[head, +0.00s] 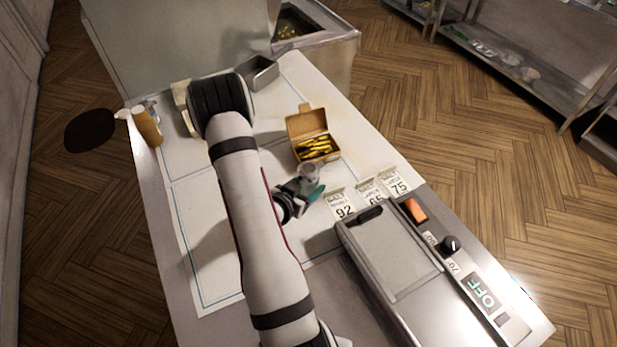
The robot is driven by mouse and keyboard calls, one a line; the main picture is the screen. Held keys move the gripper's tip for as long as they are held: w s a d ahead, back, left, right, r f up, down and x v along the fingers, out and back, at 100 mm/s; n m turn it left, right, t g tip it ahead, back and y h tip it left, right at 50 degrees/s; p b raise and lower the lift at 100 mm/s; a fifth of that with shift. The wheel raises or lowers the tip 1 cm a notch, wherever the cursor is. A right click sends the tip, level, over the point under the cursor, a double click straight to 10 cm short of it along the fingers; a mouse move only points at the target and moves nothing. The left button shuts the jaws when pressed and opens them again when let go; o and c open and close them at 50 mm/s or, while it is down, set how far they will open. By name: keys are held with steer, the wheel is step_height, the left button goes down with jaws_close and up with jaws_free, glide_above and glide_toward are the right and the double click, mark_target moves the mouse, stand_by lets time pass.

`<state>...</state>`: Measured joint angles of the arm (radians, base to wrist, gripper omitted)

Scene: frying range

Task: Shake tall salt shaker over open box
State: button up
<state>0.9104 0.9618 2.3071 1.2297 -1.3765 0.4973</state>
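The open box (303,122) is brown cardboard with its lid raised, and it holds several yellow fries. My gripper (304,187), with teal fingers, is just below the box in the picture. A greyish, see-through round-topped container (309,171), which looks like the salt shaker, sits between the fingers, and they appear closed on it. Its top is close to the near edge of the box. Its lower part is hidden by the fingers, and its exact tilt and height are hard to tell.
Label cards (342,206) reading 92, 65 and 75 stand right of my gripper. A grey lidded appliance (390,250) with a knob and OFF display is at the lower right. A metal tray (262,72) is at the back. A tan cylinder (147,127) stands at the left edge.

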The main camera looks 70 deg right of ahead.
mark_target(303, 176)
jaws_close()
steer(key=shift+r, duration=2.5)
steer(key=shift+r, duration=0.1)
steer(key=shift+r, duration=3.9)
